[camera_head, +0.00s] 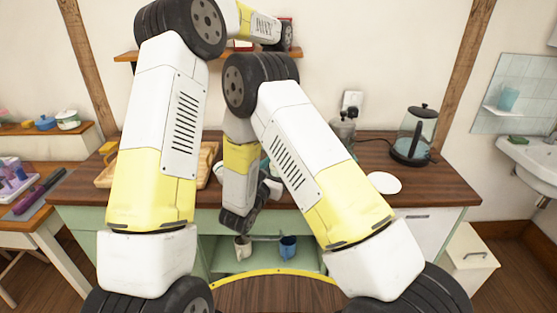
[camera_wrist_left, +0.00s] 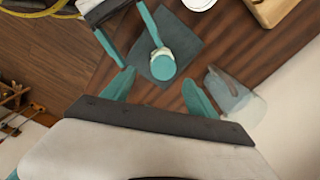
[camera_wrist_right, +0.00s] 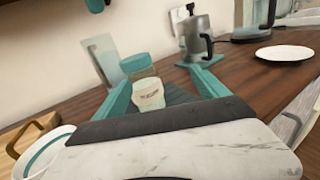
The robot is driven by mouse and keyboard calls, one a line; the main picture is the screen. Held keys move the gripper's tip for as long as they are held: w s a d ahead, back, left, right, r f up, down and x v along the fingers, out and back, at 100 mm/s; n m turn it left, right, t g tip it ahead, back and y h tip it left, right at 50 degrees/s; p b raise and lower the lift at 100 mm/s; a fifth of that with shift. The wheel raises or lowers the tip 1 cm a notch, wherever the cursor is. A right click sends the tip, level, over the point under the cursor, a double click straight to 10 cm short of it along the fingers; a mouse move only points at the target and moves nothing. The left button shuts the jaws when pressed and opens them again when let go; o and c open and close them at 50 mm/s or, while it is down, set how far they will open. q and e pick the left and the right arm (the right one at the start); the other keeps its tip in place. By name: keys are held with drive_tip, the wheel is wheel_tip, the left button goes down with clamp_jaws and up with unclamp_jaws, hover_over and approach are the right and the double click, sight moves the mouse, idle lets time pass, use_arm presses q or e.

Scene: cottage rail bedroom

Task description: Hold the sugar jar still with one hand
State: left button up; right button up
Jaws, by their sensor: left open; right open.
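In the head view my arms hide the jar and both gripper tips.
A clear container (camera_wrist_left: 232,92) stands beside the mat (camera_wrist_left: 190,42), near the wall. A metal pot (camera_wrist_right: 195,38), a glass kettle (camera_head: 413,135) and a white plate (camera_head: 384,182) are farther right on the wooden counter (camera_head: 430,190). A white bowl (camera_wrist_right: 42,150) is near my right gripper.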

sight(271, 170)
drive_tip(key=a+f, duration=0.1)
drive_tip(key=a+f+n+t+y, duration=0.1)
drive_tip(key=shift+w+a+n+y, duration=0.3)
drive_tip(key=shift+w+a, duration=0.05)
drive_tip(key=shift+w+f, duration=0.1)
drive_tip(key=shift+w, duration=0.15)
drive_tip(key=x, duration=0.7)
drive_tip(key=shift+w, duration=0.15)
drive_tip(key=shift+c, duration=0.4)
clamp_jaws()
